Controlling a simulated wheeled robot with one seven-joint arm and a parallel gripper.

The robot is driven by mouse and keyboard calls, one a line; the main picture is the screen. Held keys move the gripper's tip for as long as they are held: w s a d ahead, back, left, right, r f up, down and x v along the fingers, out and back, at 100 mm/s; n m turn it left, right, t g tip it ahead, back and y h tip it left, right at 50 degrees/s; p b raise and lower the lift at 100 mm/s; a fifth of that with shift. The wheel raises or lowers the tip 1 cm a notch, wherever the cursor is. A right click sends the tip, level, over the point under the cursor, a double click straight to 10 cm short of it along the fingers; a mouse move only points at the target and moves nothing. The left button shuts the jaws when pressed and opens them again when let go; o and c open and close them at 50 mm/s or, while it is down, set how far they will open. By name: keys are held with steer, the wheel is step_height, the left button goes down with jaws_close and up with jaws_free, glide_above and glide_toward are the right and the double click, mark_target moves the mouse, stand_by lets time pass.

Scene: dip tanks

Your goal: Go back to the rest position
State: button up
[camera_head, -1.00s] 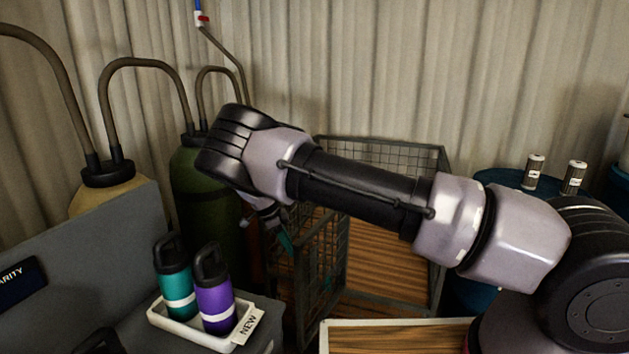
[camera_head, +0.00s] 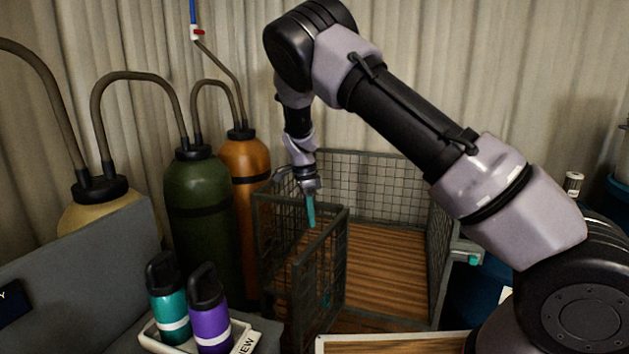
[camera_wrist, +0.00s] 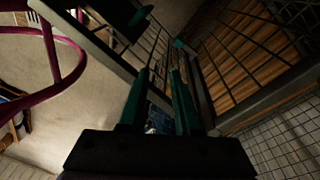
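My gripper (camera_head: 311,215) hangs from my raised, bent arm, with its teal fingers pointing down by the near left part of the wire mesh cage (camera_head: 347,225). In the head view the fingers overlap the top of the cage's gate panel; I cannot tell whether they touch it. In the wrist view my gripper (camera_wrist: 161,75) has its two teal fingers apart, with nothing held between them.
Orange (camera_head: 250,165), green (camera_head: 200,210) and tan (camera_head: 98,205) gas cylinders stand left of the cage. A teal bottle (camera_head: 168,305) and a purple bottle (camera_head: 208,315) stand in a white tray (camera_head: 183,350) at front left. A magenta tube (camera_wrist: 66,60) curves through the wrist view.

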steer(key=s+d+r+n+t+y, duration=0.15)
steer(key=s+d+r, duration=0.25)
steer(key=d+r, duration=0.6)
steer(key=s+d+r+n+t+y, duration=0.1)
steer(key=s+d+r+n+y, duration=0.35)
steer(key=r, duration=1.05)
steer(key=s+d+r+n+t+h, duration=0.1)
steer(key=s+d+r, duration=0.3)
steer(key=s, duration=0.6)
steer(key=s+d+r+n+t+h, duration=0.1)
steer(key=s+d+r+n+t, duration=0.3)
steer(key=s+d, duration=0.3)
steer(key=s, duration=0.2)
steer(key=shift+s+d+n+h, duration=0.3)
steer(key=shift+s+h, duration=0.05)
steer(key=shift+h, duration=0.05)
